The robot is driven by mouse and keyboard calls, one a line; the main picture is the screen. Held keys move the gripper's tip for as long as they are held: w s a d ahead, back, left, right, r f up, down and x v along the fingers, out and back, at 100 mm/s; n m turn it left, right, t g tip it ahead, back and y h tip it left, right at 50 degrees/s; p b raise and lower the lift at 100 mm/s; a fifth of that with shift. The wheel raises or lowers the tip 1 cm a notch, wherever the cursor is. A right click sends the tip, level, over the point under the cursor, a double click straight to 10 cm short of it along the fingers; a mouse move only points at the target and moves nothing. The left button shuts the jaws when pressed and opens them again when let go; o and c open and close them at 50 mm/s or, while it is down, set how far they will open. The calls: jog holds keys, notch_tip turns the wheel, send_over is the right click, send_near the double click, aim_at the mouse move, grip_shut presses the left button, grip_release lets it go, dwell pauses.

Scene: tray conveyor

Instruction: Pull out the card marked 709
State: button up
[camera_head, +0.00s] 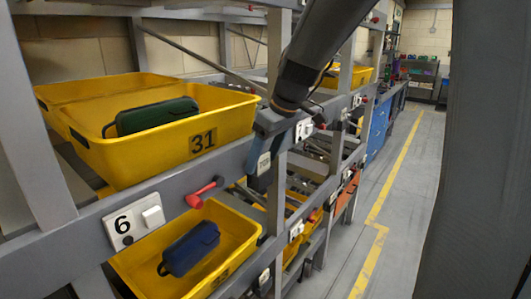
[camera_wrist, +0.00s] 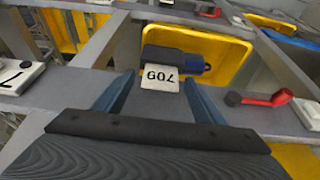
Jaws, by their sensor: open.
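The white card marked 709 (camera_wrist: 160,78) shows upside down in the wrist view, between and just beyond my fingertips. A small pale patch at my fingers in the head view may be the same card, but its marking is too small to read there. My gripper (camera_wrist: 158,88) is open, with one blue finger on each side of the card and a gap at each side. In the head view my gripper (camera_head: 261,160) is at the front of the grey shelf rail. I cannot tell how the card is held in place.
In the wrist view, a yellow bin (camera_wrist: 225,48) with a dark blue case (camera_wrist: 190,62) lies behind the card. A red handle (camera_wrist: 262,98) is at its right. In the head view, a yellow bin marked 31 (camera_head: 235,118) stands left of my gripper. The aisle floor (camera_head: 395,210) is clear.

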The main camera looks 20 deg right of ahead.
jog(key=c, duration=1.1)
jog(key=shift+r, duration=0.2)
jog(key=shift+r+p, duration=0.35)
jog(key=shift+p, duration=0.05)
jog(key=shift+r+p, duration=1.4)
jog(key=shift+r, duration=0.7)
jog(key=shift+r+p, duration=1.35)
jog(key=shift+r, duration=0.65)
